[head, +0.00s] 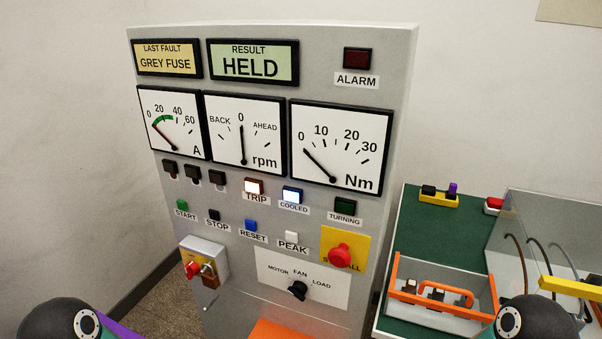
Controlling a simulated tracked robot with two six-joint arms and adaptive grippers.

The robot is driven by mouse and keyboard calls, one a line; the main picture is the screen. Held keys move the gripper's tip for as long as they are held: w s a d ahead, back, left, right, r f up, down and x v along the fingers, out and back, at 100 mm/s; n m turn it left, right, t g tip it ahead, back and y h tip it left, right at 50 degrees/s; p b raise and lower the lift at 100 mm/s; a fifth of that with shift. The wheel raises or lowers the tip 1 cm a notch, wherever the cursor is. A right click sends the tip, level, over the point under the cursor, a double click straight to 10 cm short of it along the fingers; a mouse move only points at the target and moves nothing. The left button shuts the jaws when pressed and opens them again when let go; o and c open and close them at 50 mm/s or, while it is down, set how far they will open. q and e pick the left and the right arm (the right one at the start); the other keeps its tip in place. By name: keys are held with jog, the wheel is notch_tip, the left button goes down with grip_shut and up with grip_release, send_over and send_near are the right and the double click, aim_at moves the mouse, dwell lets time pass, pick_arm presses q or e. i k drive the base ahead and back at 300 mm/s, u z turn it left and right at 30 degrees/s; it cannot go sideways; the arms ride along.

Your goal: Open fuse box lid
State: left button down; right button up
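I cannot tell for certain which part is the fuse box lid. On the green bench at the right, a low pale box (424,315) has an orange handle bar (431,289) across its top and small dark and brown parts showing inside or behind it. Beside it stands a clear panel or cover (515,232) with a yellow bar (570,287) and dark curved hoops behind; it runs out of the picture at the right. Neither gripper shows; only dark round joints of my arms show at the bottom left and bottom right, the right one partly hiding the bench.
A grey control panel (270,185) stands in the middle, with meters, lamps, buttons, a red stop knob (340,257) and a rotary selector (298,290). A grey switch box (206,255) with a red knob sticks out at its lower left. The green bench top (440,235) has bare room.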

aim_at(470, 314)
jog(key=u, duration=0.8)
jog(key=k, duration=1.4)
jog(key=z, duration=0.6)
jog(key=i, duration=1)
jog(key=u, duration=0.1)
